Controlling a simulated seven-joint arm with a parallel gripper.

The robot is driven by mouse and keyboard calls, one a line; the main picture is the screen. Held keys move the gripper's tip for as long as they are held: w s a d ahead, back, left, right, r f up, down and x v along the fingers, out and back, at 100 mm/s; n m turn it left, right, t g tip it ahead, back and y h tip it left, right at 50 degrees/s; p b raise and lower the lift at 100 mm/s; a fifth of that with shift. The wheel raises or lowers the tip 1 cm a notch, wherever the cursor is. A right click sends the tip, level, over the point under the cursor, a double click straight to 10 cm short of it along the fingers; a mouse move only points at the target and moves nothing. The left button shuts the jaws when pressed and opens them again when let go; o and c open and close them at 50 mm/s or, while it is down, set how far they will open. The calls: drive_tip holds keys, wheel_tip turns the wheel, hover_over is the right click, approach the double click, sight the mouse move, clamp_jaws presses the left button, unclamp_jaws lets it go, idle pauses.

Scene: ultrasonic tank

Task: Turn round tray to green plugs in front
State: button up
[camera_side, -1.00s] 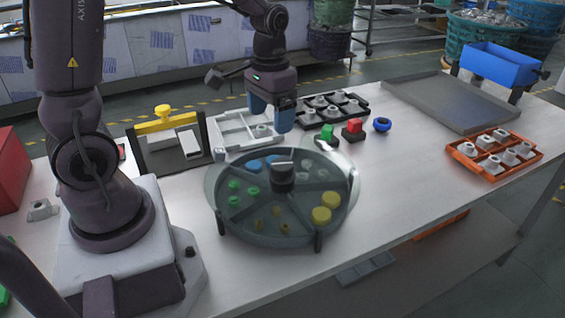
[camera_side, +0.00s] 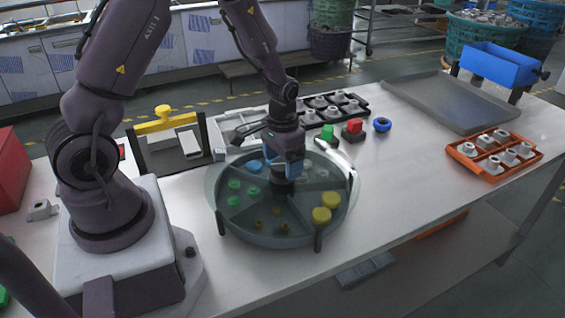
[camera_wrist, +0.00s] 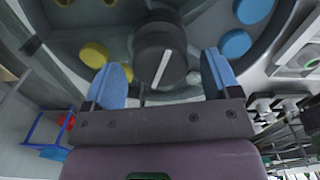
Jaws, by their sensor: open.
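The round grey tray (camera_side: 265,238) is split into compartments around a black centre knob (camera_side: 283,186). Green plugs (camera_side: 234,186) lie in its left compartment; small brownish-yellow plugs (camera_side: 257,225) lie in front, larger yellow discs (camera_side: 321,215) at right and blue discs (camera_side: 255,166) at the back left. My gripper (camera_side: 284,170) points down over the knob, with its blue fingers open. In the wrist view the knob (camera_wrist: 160,60), marked with a white line, shows between the separated fingers. I cannot tell whether the fingers touch it.
A black tray of grey fittings (camera_side: 335,106) stands behind, near a green block (camera_side: 327,133), a red block (camera_side: 353,126) and a blue ring (camera_side: 382,124). A yellow-topped frame (camera_side: 165,125) stands left.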

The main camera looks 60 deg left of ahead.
drive_tip(key=shift+f, duration=0.5)
drive_tip(key=c, duration=1.3)
drive_tip(key=shift+m, duration=3.6)
drive_tip(key=shift+r+m, duration=0.1)
drive_tip(key=shift+m, duration=3.5)
